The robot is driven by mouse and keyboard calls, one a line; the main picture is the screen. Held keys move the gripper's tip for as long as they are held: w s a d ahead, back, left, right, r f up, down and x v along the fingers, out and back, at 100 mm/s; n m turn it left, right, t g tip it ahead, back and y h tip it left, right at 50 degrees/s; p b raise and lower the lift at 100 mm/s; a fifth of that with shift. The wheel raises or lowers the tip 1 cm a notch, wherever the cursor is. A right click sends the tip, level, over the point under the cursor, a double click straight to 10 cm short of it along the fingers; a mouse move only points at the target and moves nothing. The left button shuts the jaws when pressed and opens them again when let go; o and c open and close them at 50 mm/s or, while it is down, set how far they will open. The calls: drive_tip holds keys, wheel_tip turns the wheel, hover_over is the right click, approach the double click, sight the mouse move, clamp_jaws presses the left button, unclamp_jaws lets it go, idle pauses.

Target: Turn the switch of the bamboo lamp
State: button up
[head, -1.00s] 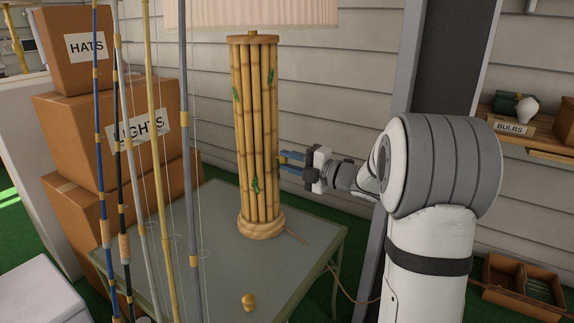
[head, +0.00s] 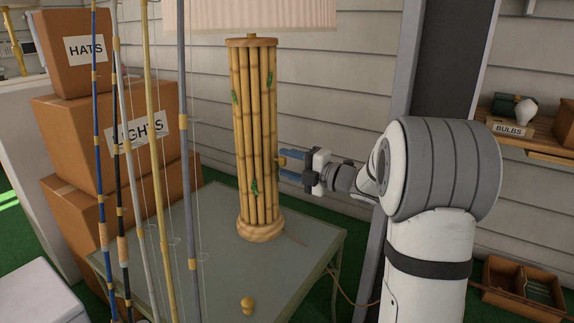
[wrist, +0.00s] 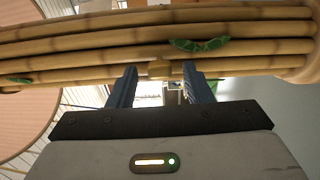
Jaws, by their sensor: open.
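The bamboo lamp (head: 257,135) stands upright on a grey-green table (head: 205,255), with a column of bamboo canes, a round base and a pale pleated shade (head: 250,14). A small tan switch knob (head: 281,161) sticks out from the right side of the column. My gripper (head: 283,162) is at the column's right side, its blue fingers level with the knob. In the wrist view the lamp column (wrist: 110,42) runs across the top. The knob (wrist: 160,69) lies between the tips of my open gripper (wrist: 160,78). I cannot tell whether a finger touches it.
Several fishing rods (head: 152,160) stand upright at the front left. Stacked cardboard boxes (head: 75,125) are behind them. A shelf (head: 530,142) is on the right wall. The table between finial and lamp base is clear.

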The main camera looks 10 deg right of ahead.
drive_tip(key=shift+s+d, duration=0.2)
drive_tip(key=p+v, duration=0.2)
drive_tip(key=v, duration=0.5)
drive_tip(key=shift+p, duration=0.3)
drive_tip(key=shift+s+d, duration=0.1)
drive_tip(key=shift+s, duration=0.05)
